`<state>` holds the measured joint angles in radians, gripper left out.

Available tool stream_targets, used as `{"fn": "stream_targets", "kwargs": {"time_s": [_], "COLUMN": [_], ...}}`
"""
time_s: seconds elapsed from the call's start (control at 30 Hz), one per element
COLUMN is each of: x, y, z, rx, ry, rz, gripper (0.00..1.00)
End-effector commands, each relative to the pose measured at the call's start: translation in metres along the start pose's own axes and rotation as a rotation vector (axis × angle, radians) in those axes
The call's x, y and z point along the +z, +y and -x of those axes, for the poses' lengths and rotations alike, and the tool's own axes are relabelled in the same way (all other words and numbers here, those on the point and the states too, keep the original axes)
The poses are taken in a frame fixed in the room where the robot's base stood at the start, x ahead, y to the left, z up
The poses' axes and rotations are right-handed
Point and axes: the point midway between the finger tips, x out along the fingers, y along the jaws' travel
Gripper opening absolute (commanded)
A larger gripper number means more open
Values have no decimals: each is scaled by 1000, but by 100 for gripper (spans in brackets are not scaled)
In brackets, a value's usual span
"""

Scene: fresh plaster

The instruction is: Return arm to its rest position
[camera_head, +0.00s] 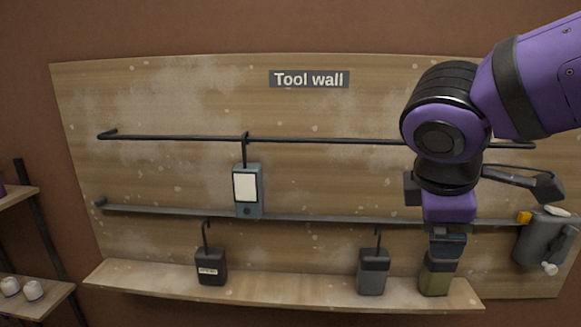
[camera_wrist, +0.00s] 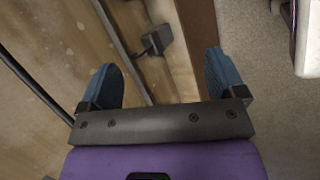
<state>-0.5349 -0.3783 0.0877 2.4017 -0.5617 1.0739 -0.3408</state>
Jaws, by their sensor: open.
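My purple arm enters from the upper right in the head view. My gripper (camera_head: 447,245) points down in front of the right part of the tool wall. In the wrist view my gripper (camera_wrist: 165,82) has its two blue fingers spread wide, with nothing held between them. An olive and dark block (camera_head: 436,279) stands on the shelf just below the gripper in the head view, its upper part partly hidden. A dark hooked item (camera_wrist: 152,41) shows beyond the fingers in the wrist view, apart from them.
The tool wall (camera_head: 170,90) has an upper rail (camera_head: 330,140) and a lower rail (camera_head: 320,218). A teal device (camera_head: 248,190) hangs from the upper rail. A grey container (camera_head: 546,238) is at the right.

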Motion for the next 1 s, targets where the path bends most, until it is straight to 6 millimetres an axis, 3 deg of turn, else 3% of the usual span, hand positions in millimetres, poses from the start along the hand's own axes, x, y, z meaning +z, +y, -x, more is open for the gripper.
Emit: {"fn": "stream_targets", "kwargs": {"time_s": [0.03,0.2,0.5,0.7,1.0], "x": [17,60,106,114,115], "y": [0,-8,-24,-28,-29], "z": [-2,-4,2,5,5], "rx": [-30,-133,-242,-267,-270], "ry": [17,89,228,274,278], "rz": [-117,-515,-1120,-1282,-1295], "gripper": [89,89,89,89,89]}}
